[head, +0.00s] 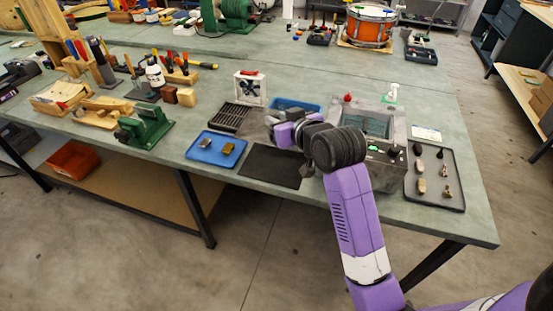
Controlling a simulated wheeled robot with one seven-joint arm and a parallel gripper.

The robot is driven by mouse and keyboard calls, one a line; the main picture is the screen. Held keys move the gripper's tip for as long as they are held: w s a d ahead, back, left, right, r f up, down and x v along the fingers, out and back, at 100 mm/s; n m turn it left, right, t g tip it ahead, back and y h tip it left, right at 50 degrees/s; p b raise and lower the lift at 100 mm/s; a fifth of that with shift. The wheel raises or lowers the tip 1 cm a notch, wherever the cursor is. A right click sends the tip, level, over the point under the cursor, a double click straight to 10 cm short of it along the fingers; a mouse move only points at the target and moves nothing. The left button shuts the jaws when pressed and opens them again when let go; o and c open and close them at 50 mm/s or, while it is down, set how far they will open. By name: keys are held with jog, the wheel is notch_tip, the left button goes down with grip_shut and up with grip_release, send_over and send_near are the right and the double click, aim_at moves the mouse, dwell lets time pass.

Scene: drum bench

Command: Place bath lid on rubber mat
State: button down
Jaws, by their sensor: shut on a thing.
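The black rubber mat (268,167) lies flat and bare near the front edge of the bench. The grey bath (394,157) stands to the right of it, open at the top, partly behind my arm. My gripper (268,124) is above the bench, behind the mat in the picture. It is shut on a thin grey piece (252,131), which looks like the bath lid and is seen tilted. The fingertips are small and partly hidden by my wrist, so the exact grip does not show.
A blue tray (199,157) with two small blocks lies just left of the mat. A black slotted rack (229,117) and a blue bin (296,106) are behind. A dark tray (448,196) with small parts lies right of the bath.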

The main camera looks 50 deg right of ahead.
notch_tip(320, 180, down, 14)
jog(key=shift+d+r, duration=0.1)
jog(key=shift+r, duration=0.05)
dwell(0.3)
jog(key=shift+b, duration=0.35)
jog(key=c, duration=1.2)
grip_release()
jog(key=shift+f, duration=0.2)
jog(key=shift+r, duration=0.1)
jog(key=shift+s+r, duration=0.1)
jog(key=shift+r, duration=0.05)
jog(key=v, duration=1.2)
jog(key=s+a+f+n+t+y, duration=0.15)
jog(key=s+a+f, duration=0.25)
jog(key=s+a, duration=0.8)
jog(key=s+a+r+n+y, duration=0.1)
jog(key=s+a, duration=0.2)
jog(key=s+a+r+n+y, duration=0.1)
jog(key=s+a+r, duration=0.1)
jog(key=s+a, duration=0.1)
jog(key=s+a+r+n+t+y, duration=0.1)
jog(key=s+a+r+y, duration=0.1)
jog(key=s+a, duration=0.2)
jog(key=shift+a+r+n, duration=0.1)
jog(key=shift+a+n, duration=0.1)
jog(key=shift+n, duration=0.05)
